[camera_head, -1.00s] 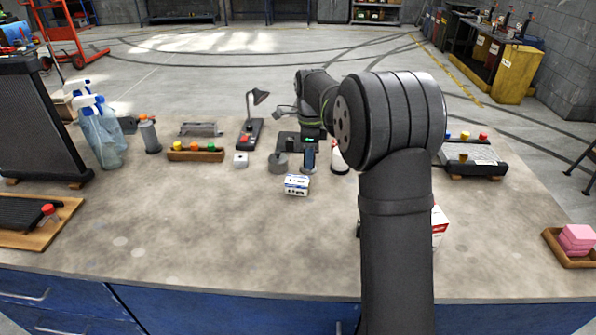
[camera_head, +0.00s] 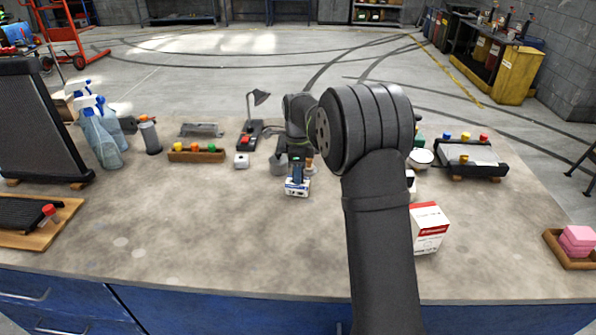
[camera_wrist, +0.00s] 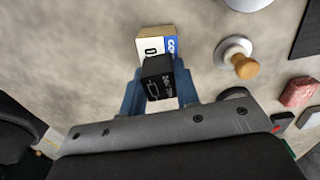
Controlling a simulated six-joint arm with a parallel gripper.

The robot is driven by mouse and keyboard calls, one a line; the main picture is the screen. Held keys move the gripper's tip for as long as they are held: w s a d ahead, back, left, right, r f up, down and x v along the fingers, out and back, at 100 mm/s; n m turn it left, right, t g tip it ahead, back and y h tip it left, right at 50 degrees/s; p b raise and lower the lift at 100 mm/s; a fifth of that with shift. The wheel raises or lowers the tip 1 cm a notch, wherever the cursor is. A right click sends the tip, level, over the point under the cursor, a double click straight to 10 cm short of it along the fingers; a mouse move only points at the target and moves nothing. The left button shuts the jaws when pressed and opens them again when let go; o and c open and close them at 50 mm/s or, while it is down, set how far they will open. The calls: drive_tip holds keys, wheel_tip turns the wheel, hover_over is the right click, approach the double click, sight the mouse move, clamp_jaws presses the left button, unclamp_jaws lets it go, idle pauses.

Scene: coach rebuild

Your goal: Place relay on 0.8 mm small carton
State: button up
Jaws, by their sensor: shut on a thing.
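A small white and blue carton (camera_head: 297,190) lies on the workbench near the middle. In the wrist view the carton (camera_wrist: 152,40) shows beyond the gripper, with a blue printed side and dark lettering. My gripper (camera_wrist: 160,92) is shut on a black box-shaped relay (camera_wrist: 158,76) with pale printing, held between blue fingers. The relay covers the near part of the carton in that view; I cannot tell whether they touch. In the head view my gripper (camera_head: 298,174) is right at the carton's far edge, and the relay is hard to make out.
A larger red and white box (camera_head: 428,228) stands to the right of my arm. A grey cylinder (camera_head: 278,164) is close to the left of the gripper. A wooden-handled round object (camera_wrist: 240,62) is right of the carton.

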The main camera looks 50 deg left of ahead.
drive_tip(key=o, duration=1)
drive_tip(key=shift+c, duration=0.2)
wheel_tip(320, 180, up, 12)
drive_tip(key=shift+r, duration=0.2)
drive_tip(key=shift+f, duration=4.35)
